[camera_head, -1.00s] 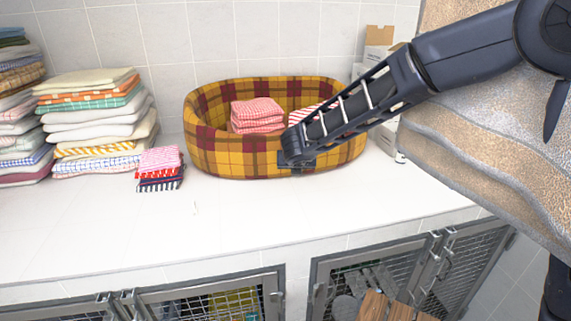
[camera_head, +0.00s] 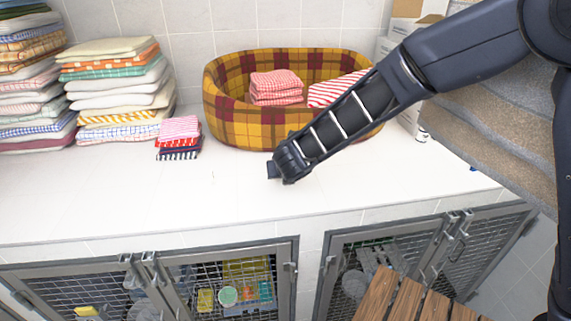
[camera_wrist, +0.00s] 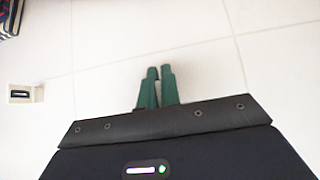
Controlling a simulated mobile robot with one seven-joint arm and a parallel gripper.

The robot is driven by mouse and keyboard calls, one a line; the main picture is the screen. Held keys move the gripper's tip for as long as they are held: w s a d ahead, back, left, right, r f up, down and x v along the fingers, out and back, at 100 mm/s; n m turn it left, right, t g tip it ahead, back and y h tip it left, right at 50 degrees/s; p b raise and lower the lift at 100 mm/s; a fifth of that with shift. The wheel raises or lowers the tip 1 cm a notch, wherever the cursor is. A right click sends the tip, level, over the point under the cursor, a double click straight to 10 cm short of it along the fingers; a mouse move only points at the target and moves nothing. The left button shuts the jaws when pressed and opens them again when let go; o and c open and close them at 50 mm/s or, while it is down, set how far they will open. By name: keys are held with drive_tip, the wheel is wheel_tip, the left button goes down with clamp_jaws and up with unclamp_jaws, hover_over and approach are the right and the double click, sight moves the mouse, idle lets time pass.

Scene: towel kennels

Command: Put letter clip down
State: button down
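My gripper (camera_head: 272,170) hangs low over the white tiled counter, in front of the plaid basket. In the wrist view its two dark green fingers (camera_wrist: 158,82) are close together, with only a narrow gap showing between them. I cannot make out a letter clip between them. A small beige object with a black slot (camera_wrist: 25,93) shows on the counter to the left of the fingers; I cannot tell what it is. In the head view the fingertips are too small to judge.
A plaid basket (camera_head: 240,128) with folded red-striped towels stands behind my gripper. Tall towel stacks (camera_head: 118,85) and a small striped pile (camera_head: 178,140) stand to its left. Wire-mesh kennel doors (camera_head: 230,285) are below the counter edge. The white counter (camera_head: 130,195) is bare in front.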

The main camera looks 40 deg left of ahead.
drive_tip(key=shift+f, duration=0.25)
drive_tip(key=c, duration=1.6)
unclamp_jaws()
drive_tip(key=shift+r, duration=0.2)
drive_tip(key=shift+v, duration=2.75)
